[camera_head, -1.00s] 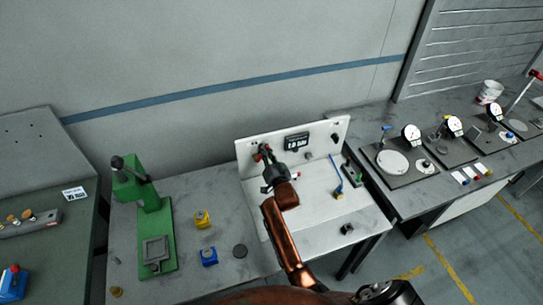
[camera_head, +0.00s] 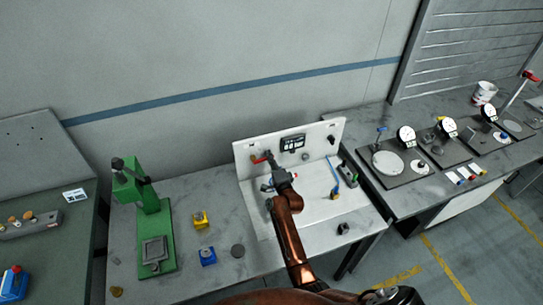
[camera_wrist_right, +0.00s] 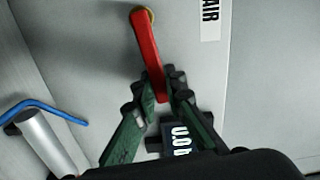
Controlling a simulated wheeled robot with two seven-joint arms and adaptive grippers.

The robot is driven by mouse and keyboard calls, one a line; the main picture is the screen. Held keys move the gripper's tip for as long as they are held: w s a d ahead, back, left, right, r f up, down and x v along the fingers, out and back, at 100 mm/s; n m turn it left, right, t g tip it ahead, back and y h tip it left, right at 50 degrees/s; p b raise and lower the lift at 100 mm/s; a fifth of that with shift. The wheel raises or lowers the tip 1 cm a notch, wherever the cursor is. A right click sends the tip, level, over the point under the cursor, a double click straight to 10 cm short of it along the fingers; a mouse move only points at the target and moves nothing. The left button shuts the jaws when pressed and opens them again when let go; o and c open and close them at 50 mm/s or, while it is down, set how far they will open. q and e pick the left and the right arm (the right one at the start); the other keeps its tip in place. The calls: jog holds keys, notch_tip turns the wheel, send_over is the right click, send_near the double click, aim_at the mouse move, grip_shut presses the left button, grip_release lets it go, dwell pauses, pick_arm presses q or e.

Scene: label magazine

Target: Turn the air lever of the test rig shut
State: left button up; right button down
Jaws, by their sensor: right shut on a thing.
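The red air lever (camera_head: 259,160) is on the white upright panel of the test rig (camera_head: 325,133). In the head view it lies roughly level, pointing right from its brass pivot. In the right wrist view the red lever (camera_wrist_right: 148,45) runs from the pivot down between my fingertips, beside the "AIR" label (camera_wrist_right: 210,18). My right gripper (camera_head: 269,158) is shut on the lever's free end; its green fingers (camera_wrist_right: 163,92) show on both sides of it. The rig's display (camera_head: 292,143) reads 0.0 bar. My left gripper is not in view.
A blue-handled part (camera_head: 336,190) lies on the rig's white base, right of my arm. Dial gauges (camera_head: 406,135) stand on the right bench.

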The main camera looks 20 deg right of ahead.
jog(key=shift+f+m, duration=0.3)
jog(key=shift+m, duration=0.1)
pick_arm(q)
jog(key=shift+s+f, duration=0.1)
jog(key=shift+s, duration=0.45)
pick_arm(e)
jog(key=shift+f+m, duration=0.2)
jog(key=shift+m, duration=0.2)
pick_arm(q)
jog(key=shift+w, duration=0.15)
pick_arm(e)
jog(key=shift+f, duration=0.1)
jog(key=c, duration=2)
grip_release()
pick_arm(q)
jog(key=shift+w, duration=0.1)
pick_arm(e)
jog(key=shift+o, duration=0.2)
jog(key=s, duration=0.7)
jog(key=shift+s+a, duration=0.25)
jog(key=shift+s, duration=0.05)
